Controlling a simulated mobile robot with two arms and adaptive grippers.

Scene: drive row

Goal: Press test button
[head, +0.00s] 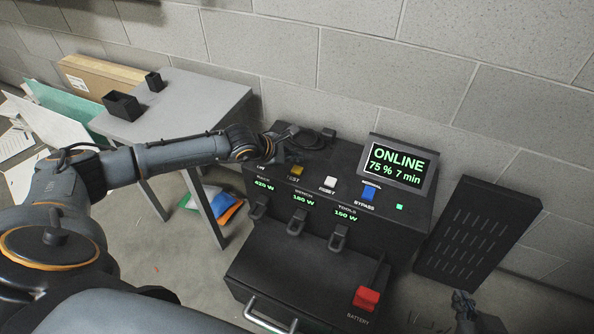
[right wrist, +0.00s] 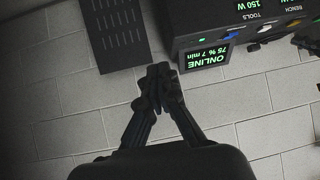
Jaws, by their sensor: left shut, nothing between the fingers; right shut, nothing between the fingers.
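The yellow test button (head: 297,170) sits on the top panel of the dark power unit (head: 300,262), with the label TEST beside it. My left gripper (head: 272,150) is shut and empty, just behind and left of the yellow button; its dark fingers blend into the unit, so contact cannot be told. A white RESET button (head: 330,184) and a blue BYPASS button (head: 369,193) are further right. The screen (head: 398,168) reads ONLINE, 75 % 7 min. My right gripper (head: 462,298) is low at the right; the right wrist view shows its fingers (right wrist: 158,72) shut and empty.
A grey table (head: 200,100) with small dark boxes stands at left. A dark slotted panel (head: 478,238) leans by the wall right of the unit. A red battery handle (head: 366,298) and a pale drawer handle (head: 268,318) are at the unit's front. Several switches line its front.

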